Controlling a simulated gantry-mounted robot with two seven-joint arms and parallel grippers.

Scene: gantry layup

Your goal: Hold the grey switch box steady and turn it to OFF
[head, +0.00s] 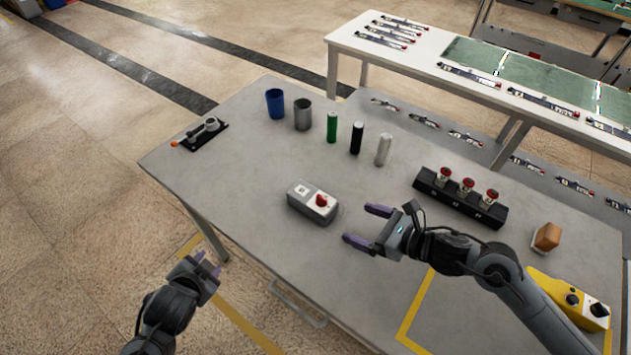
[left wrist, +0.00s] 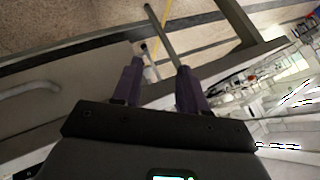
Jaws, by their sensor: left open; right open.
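The grey switch box (head: 313,202) lies on the grey table, left of centre, with a red knob (head: 321,200) on its top and a small label beside the knob. I cannot read which way the knob points. My right gripper (head: 367,226) is open and empty just right of the box, its purple fingers pointing toward it and apart from it. My left gripper (head: 205,271) is open and empty, off the table's front left edge and well away from the box. Its two purple fingers (left wrist: 155,82) also show in the left wrist view, with nothing between them.
Behind the box stand a blue cup (head: 275,103), a grey cup (head: 303,114) and green, black and white cylinders. A black block with red buttons (head: 460,198) is at right, near a brown block (head: 546,237) and a yellow control box (head: 571,299). A black fixture (head: 203,134) sits far left.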

